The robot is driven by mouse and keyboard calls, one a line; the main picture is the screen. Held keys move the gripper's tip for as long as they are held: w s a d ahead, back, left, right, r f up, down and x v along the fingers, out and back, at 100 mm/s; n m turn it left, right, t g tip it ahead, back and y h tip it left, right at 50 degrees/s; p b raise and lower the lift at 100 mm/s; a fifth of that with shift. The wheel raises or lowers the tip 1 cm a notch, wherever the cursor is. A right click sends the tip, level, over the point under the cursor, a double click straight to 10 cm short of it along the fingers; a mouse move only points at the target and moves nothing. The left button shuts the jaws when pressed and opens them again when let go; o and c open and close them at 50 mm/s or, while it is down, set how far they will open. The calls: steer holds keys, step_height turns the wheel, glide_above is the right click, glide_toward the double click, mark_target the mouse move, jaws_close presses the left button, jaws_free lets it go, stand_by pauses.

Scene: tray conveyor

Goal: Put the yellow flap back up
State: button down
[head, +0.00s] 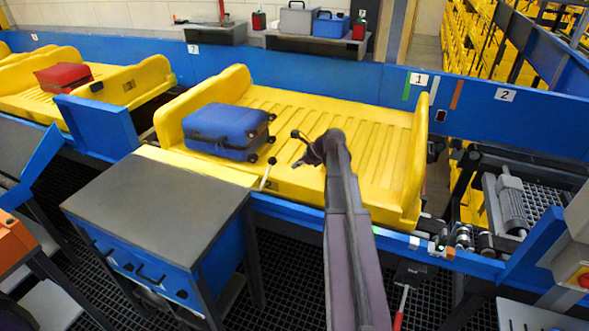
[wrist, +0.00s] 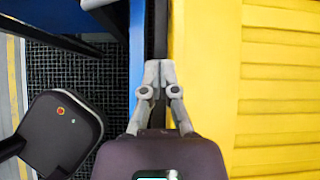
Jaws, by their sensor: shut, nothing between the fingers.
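A large yellow tray (head: 360,135) with a ribbed floor stands on the conveyor in the head view. My gripper (head: 306,155) is over the tray's front part, partly hidden by my arm. In the wrist view my gripper (wrist: 158,68) is shut and empty above a dark gap between a blue rail (wrist: 137,40) and the yellow surface (wrist: 205,90).
A blue suitcase (head: 228,131) lies on the tray's left part. A lever with a dark knob (head: 267,172) stands at the tray's front edge. A grey-topped blue cabinet (head: 165,190) stands in front. Another yellow tray with a red suitcase (head: 64,77) is at far left.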

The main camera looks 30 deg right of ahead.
steer(key=shift+s+d+m, duration=0.25)
steer(key=shift+d+m, duration=0.15)
steer(key=shift+d, duration=0.5)
steer(key=b+x, duration=0.8)
steer(key=x, duration=0.2)
steer(key=shift+w+a+r+p, duration=0.2)
steer(key=shift+w+r+p, duration=0.05)
steer(key=shift+r+p, duration=0.4)
steer(key=shift+w+a+r+p, duration=0.15)
steer(key=shift+w+r+p, duration=0.15)
steer(key=shift+r+p, duration=0.4)
steer(key=shift+w+a+r+p, duration=0.25)
steer(key=shift+r+p, duration=0.25)
steer(key=shift+p, duration=0.3)
